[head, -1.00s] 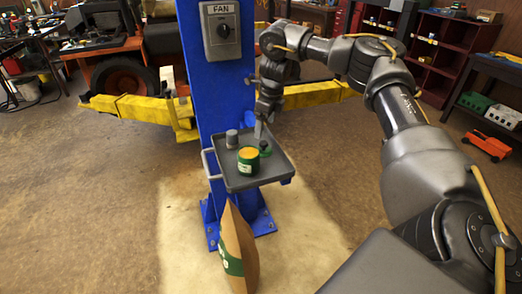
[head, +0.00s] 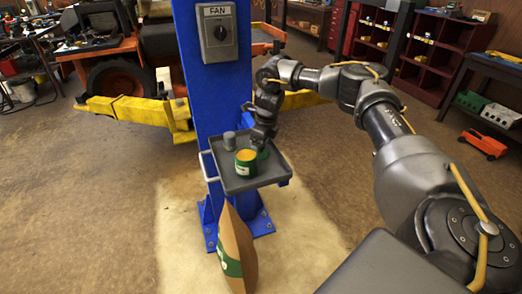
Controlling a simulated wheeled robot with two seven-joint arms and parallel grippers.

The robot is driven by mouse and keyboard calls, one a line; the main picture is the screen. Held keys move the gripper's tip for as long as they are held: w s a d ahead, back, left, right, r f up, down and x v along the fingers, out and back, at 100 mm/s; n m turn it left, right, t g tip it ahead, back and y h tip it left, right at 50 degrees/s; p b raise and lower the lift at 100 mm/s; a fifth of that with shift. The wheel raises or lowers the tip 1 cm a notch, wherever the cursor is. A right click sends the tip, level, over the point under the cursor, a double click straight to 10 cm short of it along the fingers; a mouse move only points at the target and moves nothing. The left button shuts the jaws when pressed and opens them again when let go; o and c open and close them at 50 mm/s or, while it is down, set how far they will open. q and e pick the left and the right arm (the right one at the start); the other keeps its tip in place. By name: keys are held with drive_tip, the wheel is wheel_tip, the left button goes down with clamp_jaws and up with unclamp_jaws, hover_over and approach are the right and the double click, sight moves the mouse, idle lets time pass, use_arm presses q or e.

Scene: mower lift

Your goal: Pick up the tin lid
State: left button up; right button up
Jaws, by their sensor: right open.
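A grey tray (head: 240,185) on the blue post holds a green tin (head: 246,162) with an orange-yellow top. Just behind and to the right of the tin lies the green tin lid (head: 264,153), mostly hidden by the tin and my right gripper. My right gripper (head: 262,143) is open and points down right over the lid; its fingertips are hard to make out. I cannot tell whether they touch the lid. My left gripper is out of view.
A small grey cylinder (head: 229,140) stands at the tray's back left. The blue post (head: 213,90) with a fan switch (head: 218,34) rises behind the tray. A paper bag (head: 236,250) stands on the floor below.

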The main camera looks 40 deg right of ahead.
drive_tip(key=c, duration=1.1)
